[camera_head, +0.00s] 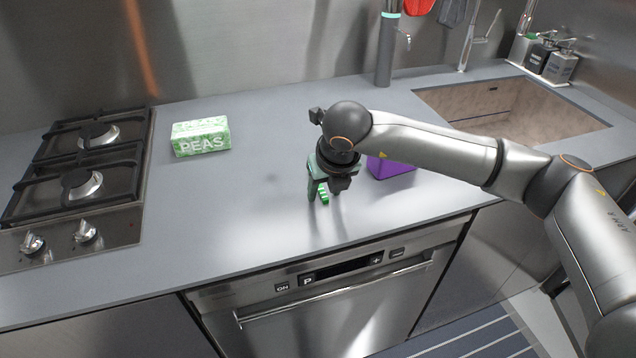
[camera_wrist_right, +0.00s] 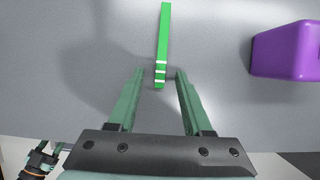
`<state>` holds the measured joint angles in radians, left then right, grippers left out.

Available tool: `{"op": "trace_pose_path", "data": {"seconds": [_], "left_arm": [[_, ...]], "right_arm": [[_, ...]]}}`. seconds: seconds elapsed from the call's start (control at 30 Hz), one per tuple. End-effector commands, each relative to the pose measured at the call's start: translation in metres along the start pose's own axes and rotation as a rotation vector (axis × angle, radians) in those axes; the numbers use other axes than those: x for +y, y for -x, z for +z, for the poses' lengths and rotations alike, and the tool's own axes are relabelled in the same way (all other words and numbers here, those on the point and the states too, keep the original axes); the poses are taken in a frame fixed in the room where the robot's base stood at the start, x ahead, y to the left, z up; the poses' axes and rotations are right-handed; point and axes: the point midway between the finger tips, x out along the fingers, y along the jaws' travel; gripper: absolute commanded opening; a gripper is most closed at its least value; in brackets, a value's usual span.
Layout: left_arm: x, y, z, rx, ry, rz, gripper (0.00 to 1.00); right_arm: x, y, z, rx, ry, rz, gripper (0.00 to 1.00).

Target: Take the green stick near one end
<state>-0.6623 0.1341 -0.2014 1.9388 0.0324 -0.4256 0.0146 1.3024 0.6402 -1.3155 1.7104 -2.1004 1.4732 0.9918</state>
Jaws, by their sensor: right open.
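The green stick (camera_wrist_right: 163,40) lies on the grey counter in the right wrist view, with white bands near its closer end. In the head view a small part of the green stick (camera_head: 324,192) shows beside my right gripper (camera_head: 325,197), and the rest is hidden behind the gripper. In the right wrist view my right gripper (camera_wrist_right: 158,75) is open and empty, its two fingers on either side of the line of the stick near the banded end. I cannot tell how far above the counter the fingertips are. My left gripper is not in the head view.
A purple block or container (camera_wrist_right: 290,52) stands to the right of the stick; it also shows partly behind my arm in the head view (camera_head: 392,169). A peas box (camera_head: 201,137), a gas hob (camera_head: 80,165) and a sink (camera_head: 510,108) are farther off. The counter's front left is clear.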

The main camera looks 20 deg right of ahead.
Motion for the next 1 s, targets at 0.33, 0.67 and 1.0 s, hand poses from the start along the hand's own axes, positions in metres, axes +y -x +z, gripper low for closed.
{"op": "trace_pose_path", "data": {"seconds": [0.33, 0.67, 1.0], "left_arm": [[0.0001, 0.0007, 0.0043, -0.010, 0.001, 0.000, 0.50], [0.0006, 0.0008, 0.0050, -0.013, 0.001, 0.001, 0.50], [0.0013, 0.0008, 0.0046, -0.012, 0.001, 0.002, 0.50]], "right_arm": [[0.0000, 0.0004, -0.0001, 0.001, 0.000, 0.000, 0.25], [-0.0002, 0.0006, -0.0001, 0.001, -0.001, 0.000, 0.00], [-0.0002, 0.0007, 0.0000, 0.000, -0.001, 0.000, 0.00]]}}
